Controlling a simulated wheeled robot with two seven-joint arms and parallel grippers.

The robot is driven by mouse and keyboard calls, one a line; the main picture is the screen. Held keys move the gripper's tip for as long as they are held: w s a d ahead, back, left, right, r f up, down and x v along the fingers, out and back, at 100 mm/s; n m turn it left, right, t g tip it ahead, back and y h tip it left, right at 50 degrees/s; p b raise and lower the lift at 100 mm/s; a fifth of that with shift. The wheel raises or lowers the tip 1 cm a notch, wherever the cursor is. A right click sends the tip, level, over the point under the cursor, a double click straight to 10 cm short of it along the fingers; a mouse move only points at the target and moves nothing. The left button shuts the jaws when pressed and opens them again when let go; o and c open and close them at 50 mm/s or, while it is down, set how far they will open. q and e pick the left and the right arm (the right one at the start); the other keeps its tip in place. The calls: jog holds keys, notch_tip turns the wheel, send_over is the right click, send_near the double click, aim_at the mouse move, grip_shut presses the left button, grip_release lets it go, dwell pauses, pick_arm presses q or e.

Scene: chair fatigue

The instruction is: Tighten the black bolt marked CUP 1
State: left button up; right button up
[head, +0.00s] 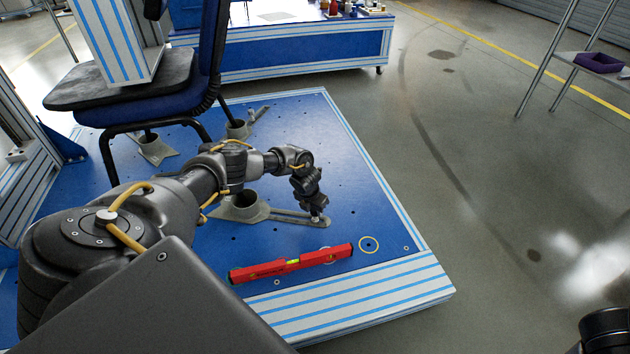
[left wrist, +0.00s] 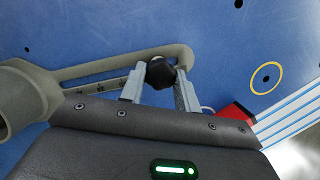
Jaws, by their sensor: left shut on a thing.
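The black bolt (left wrist: 160,73) has a lobed knob head and sits at the slotted end of a grey cup bracket (left wrist: 188,54). In the left wrist view my left gripper (left wrist: 159,84) is shut on the bolt, with one finger on each side of the knob. In the head view the left gripper (head: 314,212) points down at the slotted arm of the cup bracket (head: 240,207) on the blue platform. The bolt is hidden by the gripper there. I cannot read a CUP 1 mark. My right gripper is not in view.
A red spirit level (head: 318,260) lies in front of the bracket, and its end (left wrist: 237,113) shows near the gripper. A blue chair (head: 150,105) stands behind my arm.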

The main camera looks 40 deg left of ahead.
pick_arm(q)
jog(key=shift+c, duration=0.4)
jog(key=shift+a+f+m+b, duration=0.1)
jog(key=shift+f+m+b, duration=0.05)
jog(key=shift+m+b, duration=0.6)
jog(key=shift+m+h+b, duration=0.4)
jog(key=shift+m+b, duration=0.4)
jog(key=shift+m, duration=0.15)
jog(key=shift+r+m, duration=0.2)
jog(key=shift+m, duration=0.1)
jog(key=shift+w+a+f+m+b, duration=0.1)
jog(key=shift+f+m+b, duration=0.1)
jog(key=shift+m+b, duration=0.75)
jog(key=shift+m+h+b, duration=0.4)
jog(key=shift+m+b, duration=0.25)
jog(key=shift+b, duration=0.3)
jog(key=shift+r+m+g, duration=0.15)
jog(key=shift+m+g, duration=0.15)
jog(key=shift+m, duration=0.1)
